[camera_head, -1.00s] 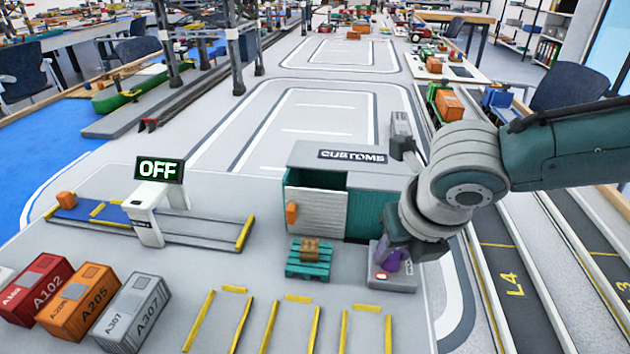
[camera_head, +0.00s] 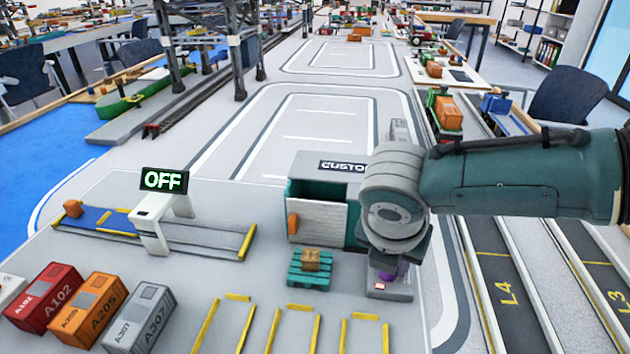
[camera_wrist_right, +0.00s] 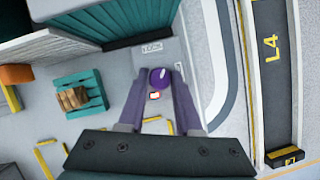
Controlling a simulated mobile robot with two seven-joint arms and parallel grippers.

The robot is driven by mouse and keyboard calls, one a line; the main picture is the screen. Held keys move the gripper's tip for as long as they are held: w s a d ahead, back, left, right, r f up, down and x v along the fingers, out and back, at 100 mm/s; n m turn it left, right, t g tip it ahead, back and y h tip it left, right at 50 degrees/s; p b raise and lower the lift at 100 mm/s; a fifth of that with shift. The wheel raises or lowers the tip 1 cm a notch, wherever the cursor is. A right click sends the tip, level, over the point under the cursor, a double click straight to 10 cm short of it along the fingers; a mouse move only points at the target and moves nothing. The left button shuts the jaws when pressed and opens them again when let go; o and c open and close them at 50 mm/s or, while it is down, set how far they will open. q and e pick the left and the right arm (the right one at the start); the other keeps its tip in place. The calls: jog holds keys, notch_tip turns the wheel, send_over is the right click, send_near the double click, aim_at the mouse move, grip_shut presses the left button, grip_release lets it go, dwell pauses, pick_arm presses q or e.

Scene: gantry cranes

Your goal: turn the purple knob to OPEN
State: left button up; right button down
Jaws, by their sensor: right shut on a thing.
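The purple knob (camera_wrist_right: 160,79) stands on a small grey panel (camera_wrist_right: 168,57) beside the customs shed. A pale mark shows on its top, and a small label that seems to read LOCK is on the panel behind it. My right gripper (camera_wrist_right: 159,88) reaches the knob from the near side, with one finger on each side, shut on it. The left gripper is in neither view.
The customs shed (camera_head: 318,218) with its half-open door stands left of the knob. A teal pallet with a box (camera_head: 310,262) lies in front of it. Red, orange and grey containers sit front left. Marked lanes run to the right.

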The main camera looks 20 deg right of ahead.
jog(key=m+g, duration=0.1)
jog(key=m, duration=0.2)
jog(key=shift+w+a+f+b, duration=0.1)
jog(key=shift+b, duration=0.2)
jog(key=m+g+b, duration=0.1)
jog(key=m, duration=0.1)
jog(key=shift+m+h, duration=0.3)
jog(key=shift+h, duration=0.1)
jog(key=m+g+b, duration=0.1)
jog(key=m+b, duration=0.2)
jog(key=shift+w+m+g, duration=0.15)
jog(key=shift+m+g, duration=0.15)
jog(key=shift+m+g+b, duration=0.3)
jog(key=shift+m+b, duration=0.1)
jog(key=shift+m, duration=0.3)
